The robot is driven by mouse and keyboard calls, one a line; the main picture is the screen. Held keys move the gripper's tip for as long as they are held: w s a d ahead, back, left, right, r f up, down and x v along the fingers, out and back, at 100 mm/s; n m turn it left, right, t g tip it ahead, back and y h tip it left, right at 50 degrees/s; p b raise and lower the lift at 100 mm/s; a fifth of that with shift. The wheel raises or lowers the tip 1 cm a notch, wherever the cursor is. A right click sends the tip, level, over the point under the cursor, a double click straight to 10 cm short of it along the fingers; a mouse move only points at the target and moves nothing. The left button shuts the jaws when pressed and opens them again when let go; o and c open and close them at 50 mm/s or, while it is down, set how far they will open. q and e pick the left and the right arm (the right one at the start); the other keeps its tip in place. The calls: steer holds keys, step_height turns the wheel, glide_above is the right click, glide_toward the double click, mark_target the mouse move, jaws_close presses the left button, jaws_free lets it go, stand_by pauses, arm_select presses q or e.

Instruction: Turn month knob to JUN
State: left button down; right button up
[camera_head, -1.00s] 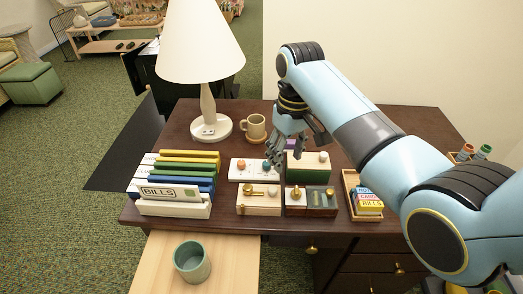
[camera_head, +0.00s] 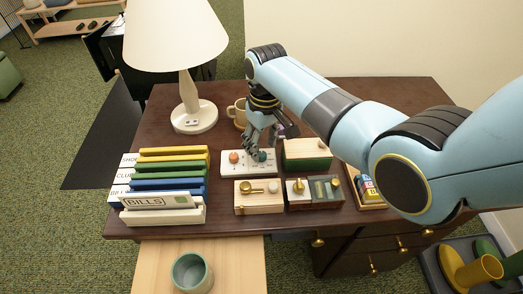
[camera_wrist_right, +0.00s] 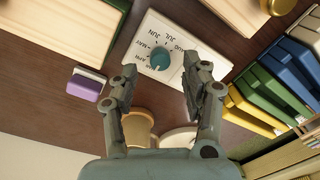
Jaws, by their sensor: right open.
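The month knob (camera_wrist_right: 160,58) is a teal round knob on a white panel (camera_wrist_right: 178,24) with month labels around it, JUN among them. Which label it points to is too small to tell. In the head view, the teal knob (camera_head: 260,157) sits on the right part of the white panel (camera_head: 238,171), partly hidden by my right gripper (camera_head: 262,146). In the wrist view, my right gripper (camera_wrist_right: 158,78) is open, its two fingers pointing at the panel with the knob lying between and just beyond their tips. My left gripper is not in view.
An orange knob (camera_head: 234,157) is on the same panel. Wooden boxes with brass fittings (camera_head: 258,200) and a green box (camera_head: 305,160) stand close by. A mug (camera_head: 236,113), a lamp (camera_head: 190,117) and colored files (camera_head: 165,185) are around. A purple-and-white block (camera_wrist_right: 86,84) lies beside the panel.

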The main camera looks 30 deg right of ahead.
mark_target(262, 157)
steer(key=shift+f, duration=1.25)
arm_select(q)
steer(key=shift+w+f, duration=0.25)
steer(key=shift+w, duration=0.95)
arm_select(e)
steer(key=shift+s, duration=0.1)
steer(key=c, duration=0.4)
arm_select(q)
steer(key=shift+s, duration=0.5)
arm_select(e)
jaws_close()
